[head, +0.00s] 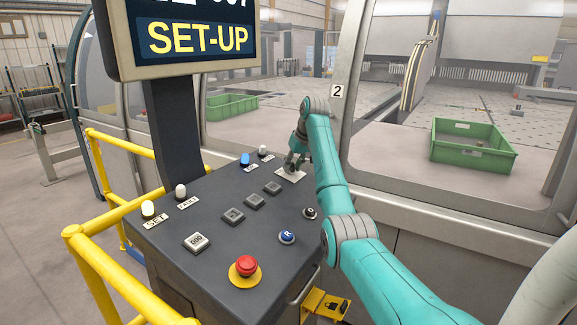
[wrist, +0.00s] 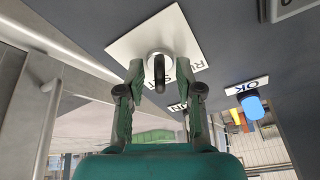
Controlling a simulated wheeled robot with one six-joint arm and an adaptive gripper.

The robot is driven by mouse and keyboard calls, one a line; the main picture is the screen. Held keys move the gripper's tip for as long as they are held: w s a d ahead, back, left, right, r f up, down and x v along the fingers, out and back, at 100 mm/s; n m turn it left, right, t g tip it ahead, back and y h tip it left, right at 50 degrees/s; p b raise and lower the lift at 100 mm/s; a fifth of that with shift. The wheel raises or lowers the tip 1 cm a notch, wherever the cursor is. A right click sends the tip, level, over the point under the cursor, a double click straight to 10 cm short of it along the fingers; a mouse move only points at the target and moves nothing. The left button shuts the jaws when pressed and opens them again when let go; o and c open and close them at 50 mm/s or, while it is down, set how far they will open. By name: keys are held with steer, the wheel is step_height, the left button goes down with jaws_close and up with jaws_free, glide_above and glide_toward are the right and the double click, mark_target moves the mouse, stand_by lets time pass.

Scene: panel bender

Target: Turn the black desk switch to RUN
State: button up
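The black desk switch (wrist: 159,73) is a dark knob on a pale round base, set on a white plate (wrist: 137,45) with partly hidden lettering. In the wrist view my gripper (wrist: 160,75) is open, with one finger on each side of the knob and a visible gap between them. I cannot tell whether either finger touches it. In the head view my gripper (head: 294,165) points down over the white plate (head: 291,175) at the desk's far right corner and hides the knob. The screen (head: 197,38) reads SET-UP.
The sloping desk (head: 215,270) carries a red emergency button (head: 246,266), a blue button (head: 287,237), several grey buttons and a lit lamp (head: 148,208). A blue knob (wrist: 252,106) labelled OK is near the plate. Yellow rails (head: 100,265) and the machine's window frame (head: 352,95) border the desk.

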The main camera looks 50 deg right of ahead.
jaws_close()
steer(key=shift+f, duration=0.1)
stand_by(0.3)
steer(key=n+y, duration=0.1)
steer(key=n, duration=0.4)
steer(key=shift+n, duration=0.4)
steer(key=n+y, duration=0.1)
steer(key=n, duration=0.5)
steer(key=shift+f, duration=0.1)
steer(key=shift+n, duration=0.3)
jaws_free()
steer(key=shift+d, duration=0.1)
